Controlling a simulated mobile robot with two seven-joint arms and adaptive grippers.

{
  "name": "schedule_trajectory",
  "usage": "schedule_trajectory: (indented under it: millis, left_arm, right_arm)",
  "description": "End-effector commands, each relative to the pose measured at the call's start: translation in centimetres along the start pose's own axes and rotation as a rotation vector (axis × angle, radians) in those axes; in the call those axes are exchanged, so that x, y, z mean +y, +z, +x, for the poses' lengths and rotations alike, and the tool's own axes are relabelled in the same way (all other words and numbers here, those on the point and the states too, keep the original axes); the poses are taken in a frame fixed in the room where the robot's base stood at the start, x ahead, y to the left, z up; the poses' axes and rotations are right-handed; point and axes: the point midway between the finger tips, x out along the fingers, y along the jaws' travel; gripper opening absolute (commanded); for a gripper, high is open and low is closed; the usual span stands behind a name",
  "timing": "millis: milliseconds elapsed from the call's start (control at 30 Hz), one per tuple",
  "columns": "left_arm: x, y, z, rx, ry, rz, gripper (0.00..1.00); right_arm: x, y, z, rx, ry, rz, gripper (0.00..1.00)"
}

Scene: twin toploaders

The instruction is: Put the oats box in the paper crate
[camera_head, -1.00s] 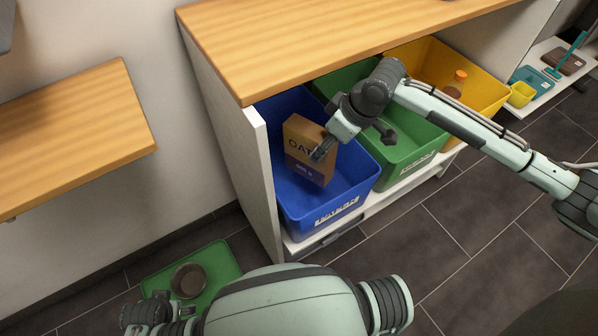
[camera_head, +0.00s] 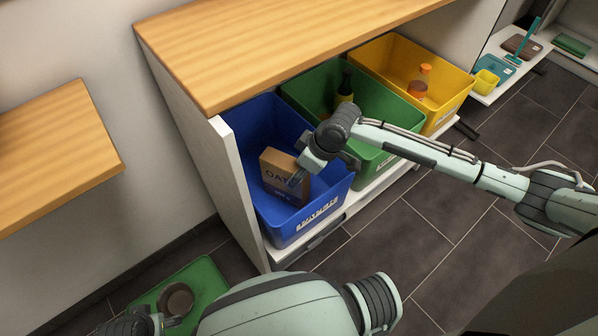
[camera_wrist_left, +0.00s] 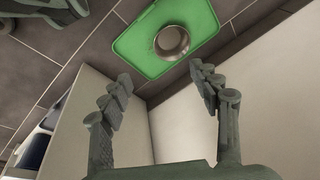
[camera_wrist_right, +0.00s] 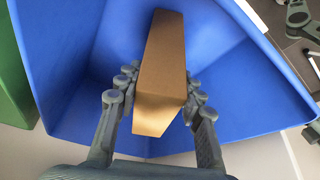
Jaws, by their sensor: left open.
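The oats box (camera_head: 284,177) is brown with a purple lower part and shows "OAT" on its face. It is upright, slightly tilted, inside the blue crate (camera_head: 262,222), which has a white label on its front. My right gripper (camera_head: 301,172) reaches into this crate from the right. In the right wrist view its fingers (camera_wrist_right: 160,90) press on both sides of the box (camera_wrist_right: 160,75), above the blue floor. Whether the box's base touches the floor is hidden. My left gripper (camera_wrist_left: 160,85) is open and empty, near the floor at the lower left.
A green crate (camera_head: 372,172) with a dark bottle (camera_head: 346,84) and a yellow crate (camera_head: 440,112) with an orange-capped bottle (camera_head: 418,82) stand alongside. A wooden top (camera_head: 250,50) overhangs the crates. A round metal bowl (camera_wrist_left: 171,42) sits on a green mat (camera_wrist_left: 135,45).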

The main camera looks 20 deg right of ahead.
Motion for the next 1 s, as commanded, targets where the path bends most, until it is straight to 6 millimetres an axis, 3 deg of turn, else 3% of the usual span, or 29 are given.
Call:
schedule_trajectory:
  millis: [33,167,467,667,1000]
  left_arm:
    - [0.0,0.1,0.1,-0.002,0.0,0.0,0.62]
    - [0.0,0.2,0.2,-0.003,0.0,0.0,0.62]
    - [0.0,0.2,0.2,-0.003,0.0,0.001,0.62]
    - [0.0,0.2,0.2,0.0,-0.002,0.004,0.62]
    - [0.5,2.4,2.3,-0.028,-0.002,0.026,0.62]
  right_arm:
    - [0.0,0.0,0.0,-0.001,-0.001,0.0,0.42]
    - [0.0,0.0,0.0,-0.001,-0.001,0.0,0.58]
    - [0.0,0.0,-0.1,0.0,0.0,0.0,0.58]
    - [0.1,-0.1,-2.6,0.001,0.002,-0.002,0.58]
    - [0.0,-0.1,-7.3,-0.001,0.0,0.0,0.58]
